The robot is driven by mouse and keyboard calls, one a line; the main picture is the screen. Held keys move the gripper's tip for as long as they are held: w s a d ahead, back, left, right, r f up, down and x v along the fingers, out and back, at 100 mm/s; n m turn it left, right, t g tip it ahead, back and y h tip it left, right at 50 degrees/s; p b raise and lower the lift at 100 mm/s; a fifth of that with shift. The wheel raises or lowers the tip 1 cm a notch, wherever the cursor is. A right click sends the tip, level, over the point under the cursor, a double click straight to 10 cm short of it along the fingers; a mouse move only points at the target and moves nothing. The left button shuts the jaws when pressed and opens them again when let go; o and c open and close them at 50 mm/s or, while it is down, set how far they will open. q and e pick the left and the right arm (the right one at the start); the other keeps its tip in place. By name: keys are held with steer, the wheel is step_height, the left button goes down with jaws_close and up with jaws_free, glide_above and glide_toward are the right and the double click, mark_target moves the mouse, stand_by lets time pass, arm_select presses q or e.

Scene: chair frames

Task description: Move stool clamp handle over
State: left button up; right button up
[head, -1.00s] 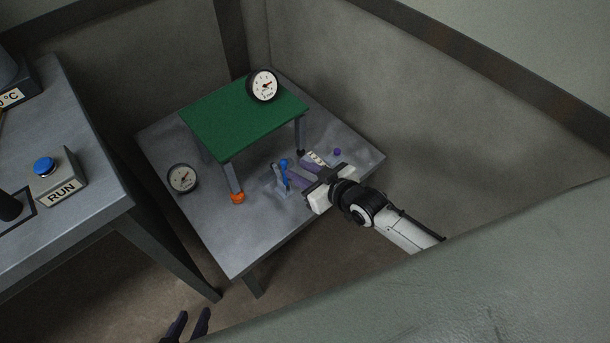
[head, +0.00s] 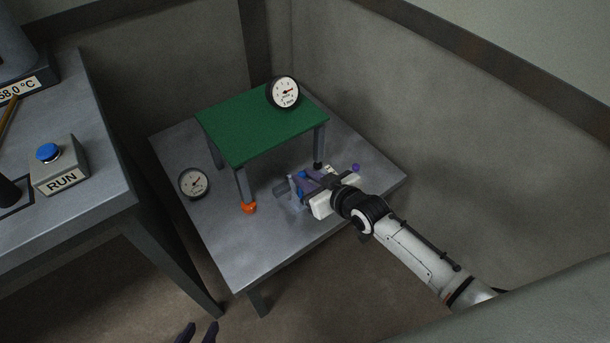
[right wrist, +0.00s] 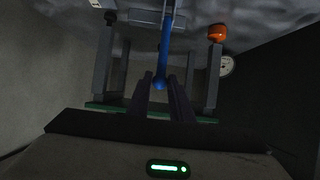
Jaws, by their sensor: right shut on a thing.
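The stool (head: 262,122) has a green top and grey legs and stands on a grey table. The clamp (head: 283,190) is a small grey fixture on the table near the stool's front legs. Its blue handle (head: 302,176) is partly hidden by my right gripper (head: 308,182). In the right wrist view the blue handle (right wrist: 165,45) runs down to a rounded end between the dark fingers of my right gripper (right wrist: 162,82), which is shut on it. My left gripper (head: 198,330) shows only its two separated dark fingertips at the bottom edge, empty and away from the table.
One dial gauge (head: 284,92) is at the stool top's back edge; another (head: 193,183) is on the table at left. A purple knob (head: 355,168) is right of my gripper. A RUN button box (head: 59,165) sits on the left bench.

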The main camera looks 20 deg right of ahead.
steer(key=shift+s+d+p, duration=0.2)
steer(key=shift+s+p, duration=0.1)
steer(key=shift+s, duration=0.3)
steer(key=shift+s+d+p, duration=0.2)
steer(key=shift+s+p, duration=0.1)
steer(key=shift+s, duration=0.25)
steer(key=shift+f, duration=0.1)
steer(key=s, duration=0.1)
steer(key=s+f, duration=0.1)
steer(key=s+d, duration=0.1)
steer(key=shift+f+p, duration=0.3)
steer(key=shift+d+f, duration=0.1)
steer(key=shift+s+d+f, duration=0.2)
steer(key=shift+s+f, duration=0.35)
steer(key=shift+s, duration=0.05)
steer(key=shift+s+d+f, duration=0.2)
steer(key=shift+s+f, duration=0.35)
steer(key=shift+s, duration=0.05)
steer(key=shift+f+b, duration=0.1)
steer(key=shift+b, duration=0.2)
